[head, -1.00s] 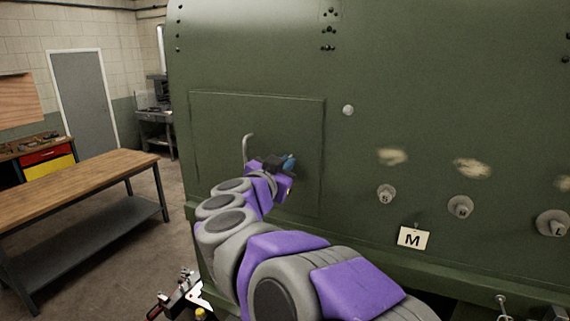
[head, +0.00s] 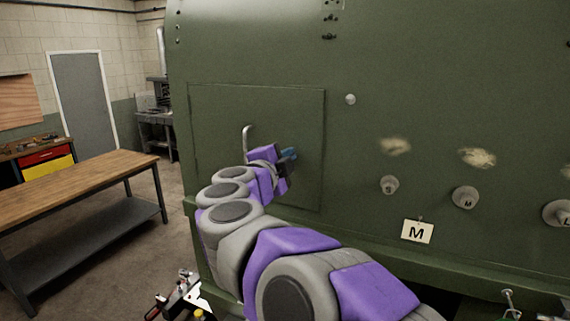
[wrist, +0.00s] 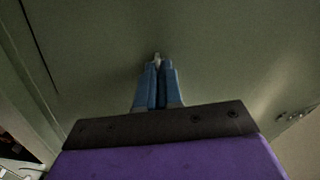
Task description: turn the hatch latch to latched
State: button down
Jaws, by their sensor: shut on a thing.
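The hatch (head: 225,110) is a green rectangular panel, flush in the green fuselage skin, with its outline showing. A bent silver handle (head: 247,135) stands out from it, just left of my gripper. My gripper (head: 290,154) has blue fingers and is at the hatch's right half. In the wrist view, its blue fingers (wrist: 157,83) are close together, with a small pale metal piece, the latch (wrist: 157,58), showing at their tips. Most of the latch is hidden by the fingers, so its angle cannot be told.
Right of the hatch are a round pale knob (head: 350,99), two bare patches and several grey studs.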

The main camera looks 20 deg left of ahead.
jog(key=shift+f+m+b, duration=0.2)
jog(key=shift+m+b, duration=0.9)
jog(key=shift+m, duration=0.8)
jog(key=c, duration=1.3)
grip_release()
jog(key=shift+d, duration=0.1)
jog(key=shift+r, duration=0.1)
jog(key=s+a+b, duration=0.1)
jog(key=s, duration=1.6)
jog(key=shift+s+a, duration=0.15)
jog(key=shift+a, duration=0.15)
